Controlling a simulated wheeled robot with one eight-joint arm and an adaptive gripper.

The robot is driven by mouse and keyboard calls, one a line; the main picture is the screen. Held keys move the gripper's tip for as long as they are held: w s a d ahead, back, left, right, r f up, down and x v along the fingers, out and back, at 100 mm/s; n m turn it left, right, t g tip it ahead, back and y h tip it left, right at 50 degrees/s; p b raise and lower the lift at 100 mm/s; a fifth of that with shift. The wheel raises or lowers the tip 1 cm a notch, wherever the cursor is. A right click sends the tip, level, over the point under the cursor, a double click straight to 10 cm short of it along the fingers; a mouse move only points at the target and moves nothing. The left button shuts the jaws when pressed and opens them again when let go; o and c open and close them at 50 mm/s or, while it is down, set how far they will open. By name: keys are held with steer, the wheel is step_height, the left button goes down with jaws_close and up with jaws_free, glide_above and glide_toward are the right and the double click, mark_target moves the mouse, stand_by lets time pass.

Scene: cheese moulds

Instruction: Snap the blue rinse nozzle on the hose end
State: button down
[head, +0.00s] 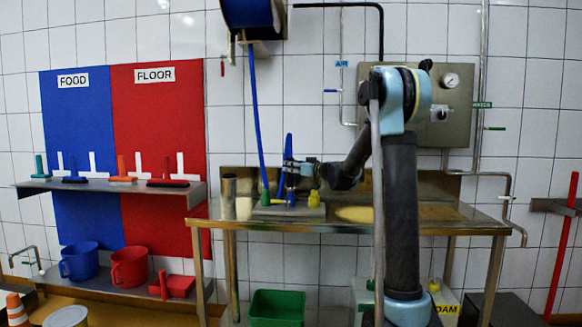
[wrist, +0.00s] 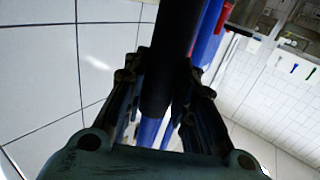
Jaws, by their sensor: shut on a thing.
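The blue hose (head: 255,110) hangs from a reel down to the bench. My gripper (head: 289,167) is above the bench and shut on a dark, tube-like part (wrist: 160,85), which appears to be the hose's end section. Blue tube shows above and below the fingers, and also behind the dark part in the wrist view (wrist: 148,132). The blue nozzle (head: 291,199) appears to stand on a grey block (head: 270,211), below my gripper, between a green piece (head: 265,198) and a yellow piece (head: 314,199). I cannot tell whether the held part touches the blue nozzle.
The steel bench (head: 440,226) also carries a pale cup (head: 243,208), a dark cylinder (head: 229,195) and a flat yellowish area (head: 355,214). The hose reel (head: 252,14) is above. A shelf (head: 110,187) with brushes is at left. A green crate (head: 276,308) is below the bench.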

steer(key=shift+r, duration=0.15)
steer(key=shift+r, duration=4.35)
